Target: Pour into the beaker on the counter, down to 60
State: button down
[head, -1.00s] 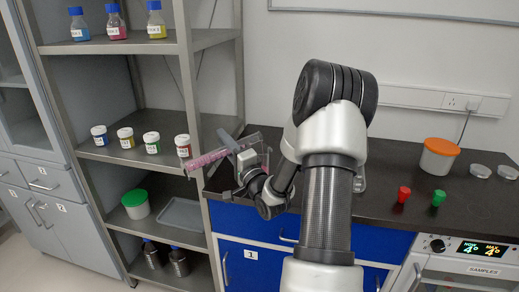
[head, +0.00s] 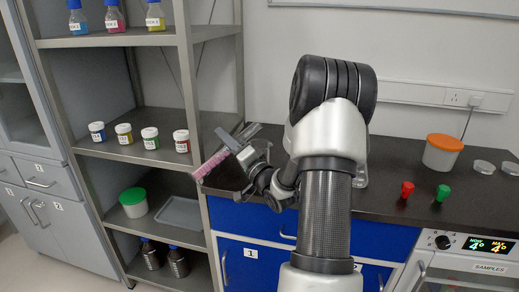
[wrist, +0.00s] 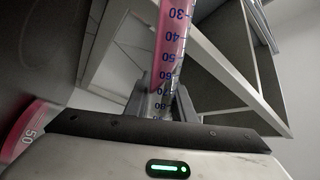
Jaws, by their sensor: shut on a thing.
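A clear graduated cylinder (head: 210,166) with pink liquid is held by my gripper (head: 238,146), left of my arm near the counter's left end. It is tilted, its pink-filled end low and left, its clear end up and right. In the wrist view, the cylinder (wrist: 172,40) runs up between the fingers (wrist: 163,98), with marks from 30 to about 80. The pink surface slants across roughly the 50 to 70 marks. The beaker (wrist: 24,132) shows partly at the wrist view's left edge, with pink in it and a 50 mark. In the head view I cannot clearly make it out.
The shelf rack (head: 190,110) stands close left of the cylinder, with several small jars (head: 151,138) on it.

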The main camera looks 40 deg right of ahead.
notch_tip(320, 180, up, 13)
jog(key=n+g+y+p, duration=0.2)
jog(key=n+g+p, duration=0.1)
jog(key=n, duration=1)
jog(key=shift+d+n+p, duration=0.3)
jog(key=shift+n+p, duration=0.1)
jog(key=shift+p, duration=0.35)
